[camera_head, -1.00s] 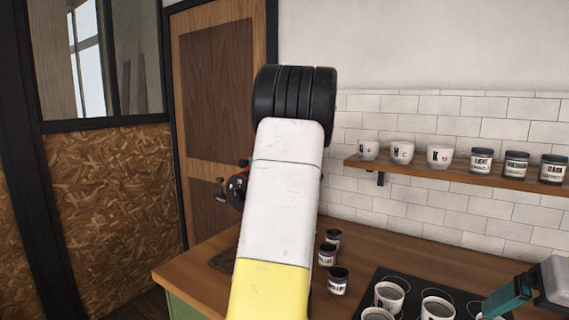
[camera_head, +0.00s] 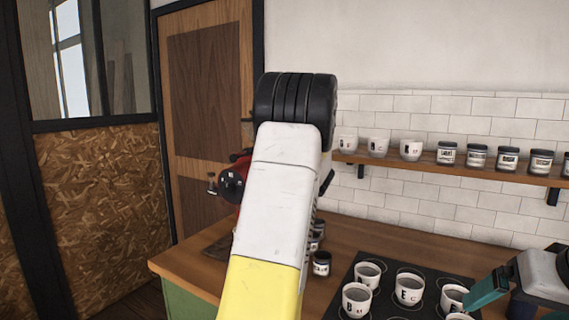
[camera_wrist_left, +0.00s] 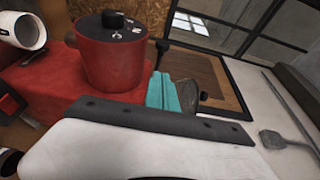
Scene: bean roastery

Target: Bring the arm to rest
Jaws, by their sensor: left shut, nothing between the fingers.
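My left arm rises through the middle of the head view and hides its own gripper there. In the left wrist view my left gripper (camera_wrist_left: 160,92) shows its teal fingers shut and empty. They are in front of a wooden door and beside the red roaster (camera_wrist_left: 112,55) in the picture; I cannot tell the gap. The red roaster also shows in the head view (camera_head: 243,180), partly behind my left arm. My right gripper (camera_head: 487,291) is at the lower right of the head view, beside the cup tray; I cannot tell whether its jaws are open.
The wooden counter (camera_head: 345,238) carries a black tray (camera_head: 384,283) with several lettered cups and small dark jars (camera_head: 321,263) by my left arm. A wall shelf (camera_head: 435,166) holds cups and labelled jars. A wooden door (camera_head: 208,90) stands behind.

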